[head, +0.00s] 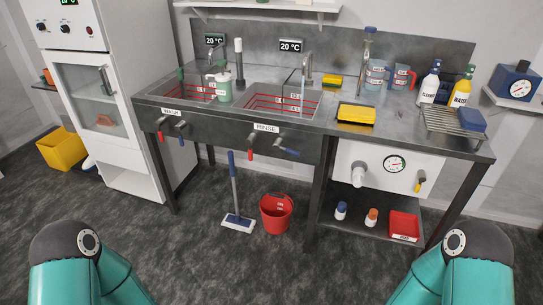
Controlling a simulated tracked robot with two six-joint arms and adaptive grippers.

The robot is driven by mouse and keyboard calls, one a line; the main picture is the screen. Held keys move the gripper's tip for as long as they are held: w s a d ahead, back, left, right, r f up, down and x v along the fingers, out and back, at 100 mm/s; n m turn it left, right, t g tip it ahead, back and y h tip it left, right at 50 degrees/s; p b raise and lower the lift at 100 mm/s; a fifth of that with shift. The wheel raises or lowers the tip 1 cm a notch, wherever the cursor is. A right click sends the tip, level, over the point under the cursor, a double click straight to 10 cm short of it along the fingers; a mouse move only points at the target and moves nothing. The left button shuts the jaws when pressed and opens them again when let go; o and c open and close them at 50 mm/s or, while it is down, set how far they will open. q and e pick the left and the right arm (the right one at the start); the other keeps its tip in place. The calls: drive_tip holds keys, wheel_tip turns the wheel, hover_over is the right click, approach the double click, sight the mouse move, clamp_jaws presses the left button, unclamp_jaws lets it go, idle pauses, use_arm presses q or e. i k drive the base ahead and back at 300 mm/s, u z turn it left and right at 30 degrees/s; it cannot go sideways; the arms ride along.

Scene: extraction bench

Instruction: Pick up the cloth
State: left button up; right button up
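A blue folded piece that looks like the cloth (471,120) lies at the right end of the steel bench, on or against the wire rack (449,124). It is small in the picture, so I cannot be sure it is cloth. Only the upper parts of my two teal arms show, at the bottom left and bottom right. Neither gripper is in view.
Spray bottles (430,82) stand behind the rack, with measuring jugs (376,76) left of them. A yellow tray (356,114) sits left of the rack. The sinks (270,100) fill the bench's left. A red bucket (276,212) and mop (237,222) stand on the floor.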

sight(351, 113)
drive_tip(key=z, duration=0.15)
drive_tip(key=i, duration=0.9)
drive_tip(key=u, duration=0.05)
